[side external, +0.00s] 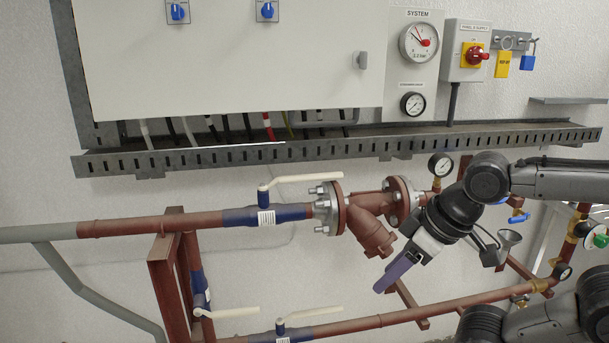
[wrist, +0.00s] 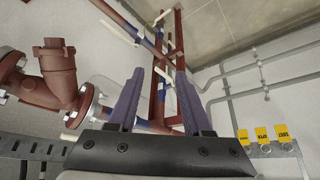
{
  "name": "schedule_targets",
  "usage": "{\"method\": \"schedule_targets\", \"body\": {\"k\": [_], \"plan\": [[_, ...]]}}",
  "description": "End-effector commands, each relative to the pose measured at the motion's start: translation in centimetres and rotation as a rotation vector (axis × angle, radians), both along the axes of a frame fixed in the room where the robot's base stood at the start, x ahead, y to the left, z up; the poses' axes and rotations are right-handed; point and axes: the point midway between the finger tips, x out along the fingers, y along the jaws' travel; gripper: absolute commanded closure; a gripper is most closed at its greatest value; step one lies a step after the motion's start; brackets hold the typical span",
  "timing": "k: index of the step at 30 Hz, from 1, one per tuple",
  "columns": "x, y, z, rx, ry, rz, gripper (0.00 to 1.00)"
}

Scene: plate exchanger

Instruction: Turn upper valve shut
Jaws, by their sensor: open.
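The upper valve (side external: 265,214) sits on the blue section of the upper red pipe. Its pale lever (side external: 305,179) points right, roughly along the pipe, above it. My gripper (side external: 380,288) is below and right of this valve, apart from the lever, with its purple fingers pointing down-left. In the wrist view, the two purple fingers (wrist: 159,72) are spread with nothing gripped. A blue pipe section (wrist: 147,125) shows behind and between them, partly hidden. A pale piece at the lower left of the wrist view may be the upper lever; I cannot tell.
A flanged strainer (side external: 370,237) stands between the upper valve and my gripper. Lower valves with pale levers (side external: 312,313) sit below. A slotted metal tray (side external: 250,159) runs above the upper lever. A red frame (side external: 165,285) stands left. Yellow tags (wrist: 262,134) hang at right in the wrist view.

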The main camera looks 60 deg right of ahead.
Motion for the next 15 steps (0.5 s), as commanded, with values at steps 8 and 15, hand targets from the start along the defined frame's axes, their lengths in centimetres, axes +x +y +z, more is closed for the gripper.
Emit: {"method": "schedule_targets", "body": {"k": [8,15], "plan": [[1.8,-0.9,3.0,0.026,-0.061,-0.131,1.00],[9.8,-6.6,11.5,0.010,-0.174,-0.449,1.00]]}}
